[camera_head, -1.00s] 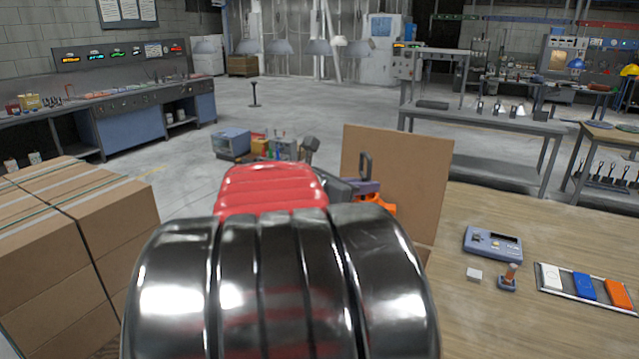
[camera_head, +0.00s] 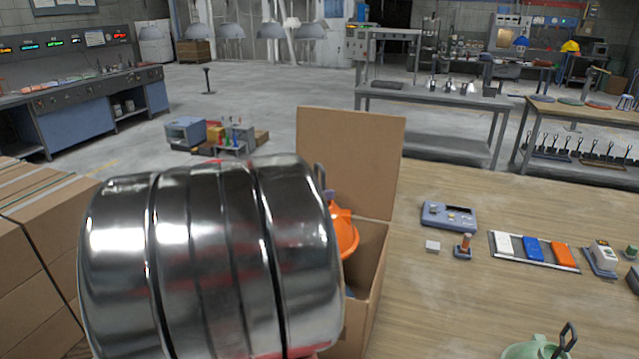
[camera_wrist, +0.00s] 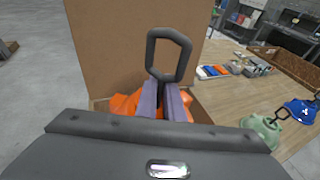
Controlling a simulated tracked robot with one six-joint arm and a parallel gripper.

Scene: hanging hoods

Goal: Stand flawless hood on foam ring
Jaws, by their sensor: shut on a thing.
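In the wrist view, the two grey-purple fingers of my gripper (camera_wrist: 165,100) are shut on a dark looped hook (camera_wrist: 168,55). An orange hood (camera_wrist: 125,104) shows below and beside the fingers, at the cardboard box. In the head view, the orange hood (camera_head: 344,232) shows at the box opening, partly hidden by my shiny arm. Whether it still touches the box, I cannot tell. A pale green hood (camera_head: 535,349) with a dark hook lies on the table; it also shows in the wrist view (camera_wrist: 262,131), with a blue hood (camera_wrist: 301,111) beyond it. I cannot make out a foam ring.
The open cardboard box (camera_head: 370,285) has a tall raised flap (camera_head: 350,160) behind the hood. The wooden table (camera_head: 450,295) has bare room between box and green hood. A grey-blue device (camera_head: 448,216) and a tray of coloured blocks (camera_head: 533,250) stand farther back. Stacked cartons (camera_head: 40,240) stand left.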

